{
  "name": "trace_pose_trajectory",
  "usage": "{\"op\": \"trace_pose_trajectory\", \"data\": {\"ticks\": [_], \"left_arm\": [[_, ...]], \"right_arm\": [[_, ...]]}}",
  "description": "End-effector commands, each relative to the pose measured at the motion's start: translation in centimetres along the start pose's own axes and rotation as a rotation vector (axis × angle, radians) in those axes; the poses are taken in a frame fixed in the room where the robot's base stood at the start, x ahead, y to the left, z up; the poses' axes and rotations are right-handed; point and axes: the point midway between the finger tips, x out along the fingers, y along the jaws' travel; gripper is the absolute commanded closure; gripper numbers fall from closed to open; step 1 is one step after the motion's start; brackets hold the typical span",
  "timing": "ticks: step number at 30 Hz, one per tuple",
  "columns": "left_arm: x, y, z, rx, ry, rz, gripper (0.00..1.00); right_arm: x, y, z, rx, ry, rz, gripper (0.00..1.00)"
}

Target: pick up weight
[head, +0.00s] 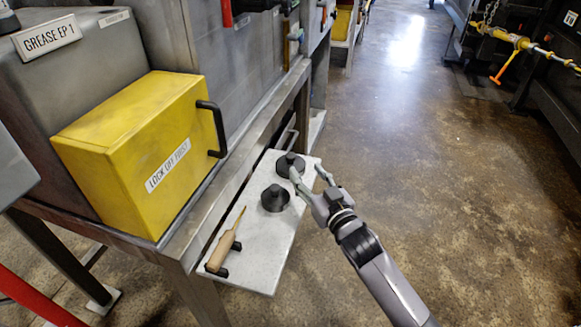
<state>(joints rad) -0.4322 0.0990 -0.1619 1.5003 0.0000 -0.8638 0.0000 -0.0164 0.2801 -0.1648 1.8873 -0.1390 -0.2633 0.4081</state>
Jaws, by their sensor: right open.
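Two round black weights with short knobs stand on a pale shelf (251,245). The farther weight (287,166) is near the shelf's back end, and the nearer weight (275,199) is a little in front of it. My right gripper (309,169) comes in from the lower right and is open. One finger is at the right side of the farther weight, overlapping it in view; I cannot tell if it touches. The other finger is out past the shelf's right edge. My left gripper is not in view.
A wooden-handled tool (222,249) lies in black holders at the shelf's near end. A yellow box (135,150) labelled "LOCK OFF FIRST", with a black handle (215,128), stands left above the shelf. The floor (440,180) to the right is clear.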

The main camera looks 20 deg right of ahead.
Motion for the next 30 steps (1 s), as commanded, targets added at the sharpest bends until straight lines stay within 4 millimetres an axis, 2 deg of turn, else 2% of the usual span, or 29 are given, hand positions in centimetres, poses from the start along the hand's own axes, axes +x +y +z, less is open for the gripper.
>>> {"op": "trace_pose_trajectory", "data": {"ticks": [3, 13, 21, 30], "left_arm": [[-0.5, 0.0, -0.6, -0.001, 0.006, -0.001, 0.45], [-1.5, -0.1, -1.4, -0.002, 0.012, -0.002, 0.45], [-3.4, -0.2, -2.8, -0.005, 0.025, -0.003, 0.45], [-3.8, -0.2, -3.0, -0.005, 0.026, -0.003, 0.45]], "right_arm": [[2.4, 0.0, 0.0, 0.0, 0.001, 0.0, 0.54], [5.1, -0.2, 0.2, 0.0, 0.0, 0.0, 0.54], [8.9, -0.6, 0.5, -0.001, -0.001, 0.0, 0.54], [9.4, -0.6, 0.5, -0.001, -0.002, 0.0, 0.54]]}}
